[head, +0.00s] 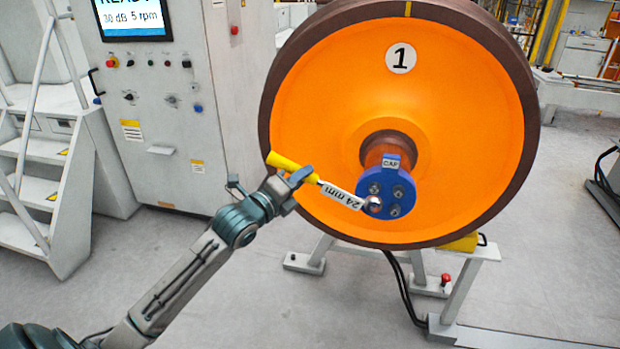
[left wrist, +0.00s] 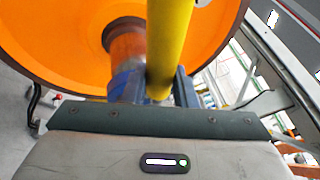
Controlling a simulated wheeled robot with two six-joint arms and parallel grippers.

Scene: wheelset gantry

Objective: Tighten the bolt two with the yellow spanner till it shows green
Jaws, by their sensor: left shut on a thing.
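My left gripper (head: 300,178) is shut on the yellow handle of the spanner (head: 285,162). The spanner's shaft carries a "24 mm" label, and its head end is at the lower left bolt (head: 374,204) of the blue cap (head: 402,178). I cannot tell if it is fully seated on that bolt. Several bolts show on the cap; no numbers or green mark can be made out on them. My right gripper is not in view.
The cap sits on the axle end of a large orange wheel (head: 330,95) marked "1". A grey control cabinet (head: 165,130) with a screen and white steps (head: 30,190) stand at the left. A white stand (head: 462,285) supports the wheel. Floor at the lower right is mostly clear.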

